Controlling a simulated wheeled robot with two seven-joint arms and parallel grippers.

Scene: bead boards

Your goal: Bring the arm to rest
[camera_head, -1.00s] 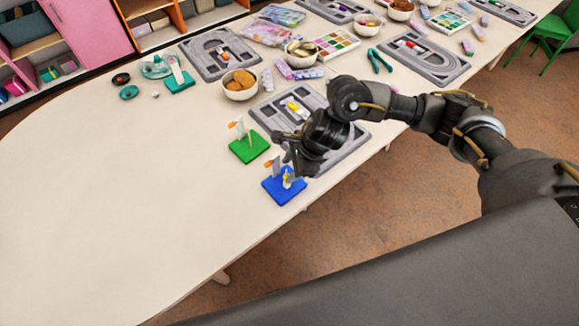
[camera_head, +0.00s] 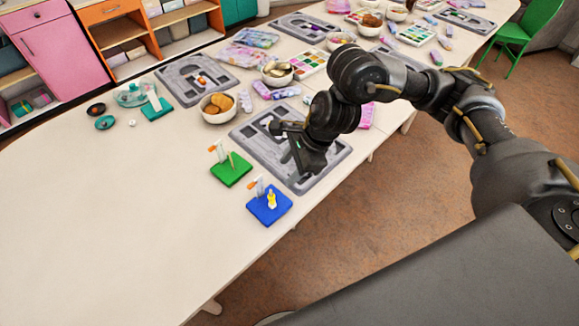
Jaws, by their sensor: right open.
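My right arm comes in from the right over the table. My right gripper (camera_head: 292,146) is open above the near grey bead board (camera_head: 320,172), with nothing visible between its fingers. The arm and gripper hide part of that board. A blue square base (camera_head: 262,213) with a small yellow piece and an orange-tipped upright stands in front of the board, apart from the gripper. A green square base (camera_head: 233,176) with similar uprights stands to its left. My left gripper does not show.
A bowl of brown pieces (camera_head: 217,108) and a bowl of pale pieces (camera_head: 276,72) stand behind the board. Another grey board (camera_head: 186,92) lies at the back left. The left part of the white table (camera_head: 110,220) is clear. A green chair (camera_head: 532,32) stands at the far right.

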